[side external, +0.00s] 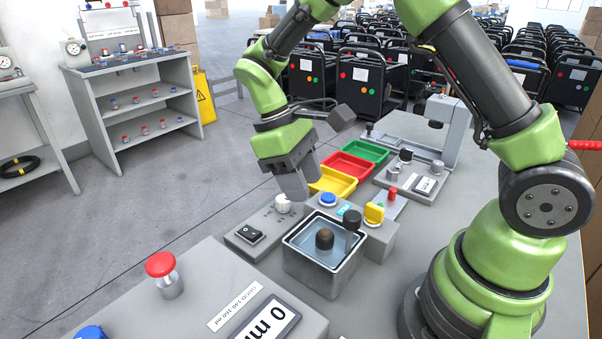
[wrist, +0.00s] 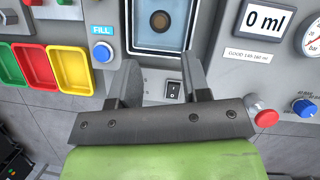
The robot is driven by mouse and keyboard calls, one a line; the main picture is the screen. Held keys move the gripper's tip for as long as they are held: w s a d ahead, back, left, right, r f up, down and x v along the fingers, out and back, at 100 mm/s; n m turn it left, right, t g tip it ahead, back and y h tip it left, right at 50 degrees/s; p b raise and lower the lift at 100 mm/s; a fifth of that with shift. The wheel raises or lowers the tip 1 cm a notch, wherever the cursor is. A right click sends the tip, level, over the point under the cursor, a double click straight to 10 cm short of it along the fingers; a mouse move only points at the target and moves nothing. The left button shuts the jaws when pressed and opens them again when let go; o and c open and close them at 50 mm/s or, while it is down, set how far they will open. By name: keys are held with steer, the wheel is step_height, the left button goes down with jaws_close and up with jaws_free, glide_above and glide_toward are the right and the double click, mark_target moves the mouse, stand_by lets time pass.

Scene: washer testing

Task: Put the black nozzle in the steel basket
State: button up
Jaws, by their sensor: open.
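A square, open-topped steel container (side external: 318,281), which may be the steel basket, stands in the middle of the bench with a bluish inside. A dark, rounded piece (side external: 324,238) is inside it; it may be the black nozzle, but I cannot tell. The wrist view shows it from above as a brown disc (wrist: 159,20) at the top. A black knob-shaped part (side external: 352,219) shows at the container's back right edge. My gripper (side external: 297,187) is open, behind and left of the container. In the wrist view my gripper (wrist: 160,73) has nothing between its fingers.
A white knob (side external: 283,203) and a black rocker switch (side external: 249,233) sit close below my gripper. A blue FILL button (side external: 328,198) and a yellow part (side external: 374,212) are behind the container. Yellow, red and green trays (side external: 350,168) lie farther back. A red mushroom button (side external: 161,264) stands at front left.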

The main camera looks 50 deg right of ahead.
steer(key=s+r+m+t+y, duration=0.3)
steer(key=s+r+m+t, duration=0.4)
steer(key=s+r+t, duration=0.4)
steer(key=v, duration=0.4)
steer(key=shift+a+r, duration=0.35)
steer(key=shift+r, duration=0.1)
